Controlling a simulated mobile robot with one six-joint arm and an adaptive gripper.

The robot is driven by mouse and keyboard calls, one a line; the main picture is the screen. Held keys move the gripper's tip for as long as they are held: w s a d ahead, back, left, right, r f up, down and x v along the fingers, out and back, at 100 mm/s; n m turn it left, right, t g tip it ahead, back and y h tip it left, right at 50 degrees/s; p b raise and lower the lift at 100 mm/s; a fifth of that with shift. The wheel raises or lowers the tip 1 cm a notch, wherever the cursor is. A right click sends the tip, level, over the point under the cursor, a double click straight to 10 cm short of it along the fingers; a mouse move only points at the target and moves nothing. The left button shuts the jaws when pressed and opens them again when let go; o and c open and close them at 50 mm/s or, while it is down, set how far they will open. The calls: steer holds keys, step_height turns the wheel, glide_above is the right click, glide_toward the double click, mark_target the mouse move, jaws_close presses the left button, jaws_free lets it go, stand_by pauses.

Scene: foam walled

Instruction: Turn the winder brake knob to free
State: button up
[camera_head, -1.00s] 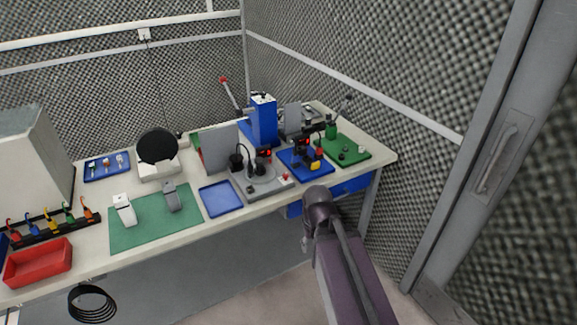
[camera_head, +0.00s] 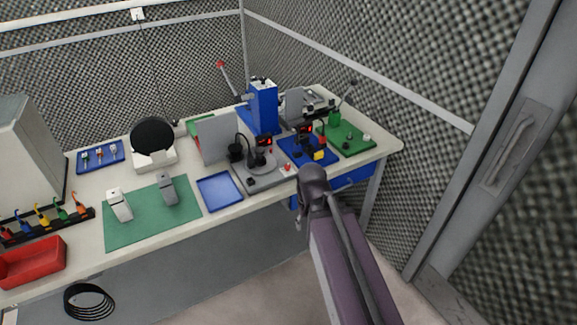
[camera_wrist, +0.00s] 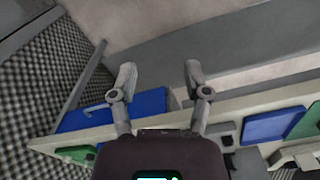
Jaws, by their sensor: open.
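Several small machines stand on the right half of the workbench (camera_head: 225,208). One has a grey base (camera_head: 268,182) with a round plate, dark parts and a small red knob (camera_head: 287,167). Beside it is a blue-based machine (camera_head: 322,160) with dark parts, a red display and a yellow block. I cannot tell which is the winder, and no brake knob or its setting can be made out. My gripper (camera_wrist: 160,72) is open and empty, its two fingers apart, below and in front of the bench edge. In the head view my arm mostly hides it.
A blue press (camera_head: 263,108) with a red-tipped lever stands behind. A blue tray (camera_head: 219,191), green mat (camera_head: 140,225) and red bin (camera_head: 32,264) lie leftward. A blue drawer (camera_wrist: 118,110) hangs under the bench. Foam walls and a door (camera_head: 510,150) bound the right. Floor in front is clear.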

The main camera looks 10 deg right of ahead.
mark_target(287, 165)
steer(key=w+r+m+p, duration=0.3)
steer(key=w+m, duration=0.1)
steer(key=w, duration=0.5)
steer(key=w+r+m+p, duration=0.4)
steer(key=w, duration=0.6)
steer(key=w+r+m+p, duration=0.3)
steer(key=w+r+p, duration=0.1)
steer(key=w, duration=0.6)
steer(key=shift+a+r+m, duration=0.25)
steer(key=shift+a+m, duration=0.15)
steer(key=shift+f, duration=0.2)
step_height(287, 165, down, 13)
steer(key=b, duration=1.3)
steer(key=shift+f, duration=0.2)
